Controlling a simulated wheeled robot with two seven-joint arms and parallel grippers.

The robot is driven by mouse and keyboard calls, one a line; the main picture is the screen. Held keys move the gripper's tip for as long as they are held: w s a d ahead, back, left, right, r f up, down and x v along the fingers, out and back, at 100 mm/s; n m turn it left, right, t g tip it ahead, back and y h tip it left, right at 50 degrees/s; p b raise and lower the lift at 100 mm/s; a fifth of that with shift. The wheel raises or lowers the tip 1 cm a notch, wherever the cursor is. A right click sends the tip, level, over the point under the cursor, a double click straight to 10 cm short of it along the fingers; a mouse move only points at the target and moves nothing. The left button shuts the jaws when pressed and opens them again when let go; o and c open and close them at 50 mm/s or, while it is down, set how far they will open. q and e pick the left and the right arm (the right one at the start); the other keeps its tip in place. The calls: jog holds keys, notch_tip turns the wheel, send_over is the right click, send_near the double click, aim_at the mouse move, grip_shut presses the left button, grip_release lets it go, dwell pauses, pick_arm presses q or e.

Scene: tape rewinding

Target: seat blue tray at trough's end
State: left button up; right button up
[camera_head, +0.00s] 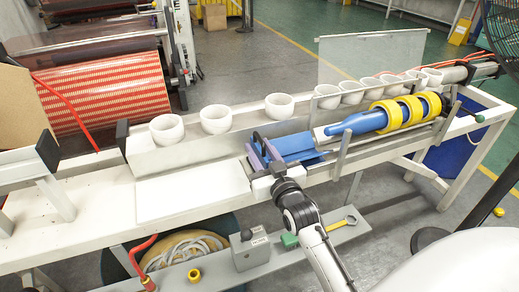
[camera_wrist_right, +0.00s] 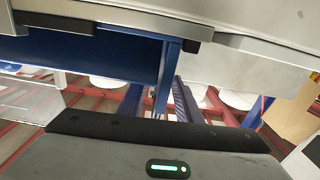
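The blue tray (camera_head: 300,145) lies at the near side of the trough (camera_head: 200,150), left of the blue bottle-shaped piece with yellow rings. The tray's blue side fills the upper left of the right wrist view (camera_wrist_right: 90,48). My right gripper (camera_head: 260,152) is at the tray's left end, its purple-blue fingers pointing up and away. The fingers look apart, with a gap between them. The wrist view shows a narrow blue upright near a finger (camera_wrist_right: 185,100), and I cannot tell whether they touch. My left gripper is not in view.
White cups (camera_head: 215,119) line the trough's back. The blue piece (camera_head: 360,123) with yellow rings (camera_head: 411,108) lies to the right. A clear panel (camera_head: 370,55) stands behind. A flat white plate (camera_head: 190,192) on the near left is bare. A grey box (camera_head: 250,250) sits on the lower shelf.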

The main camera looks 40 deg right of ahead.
jog(key=shift+f, duration=0.1)
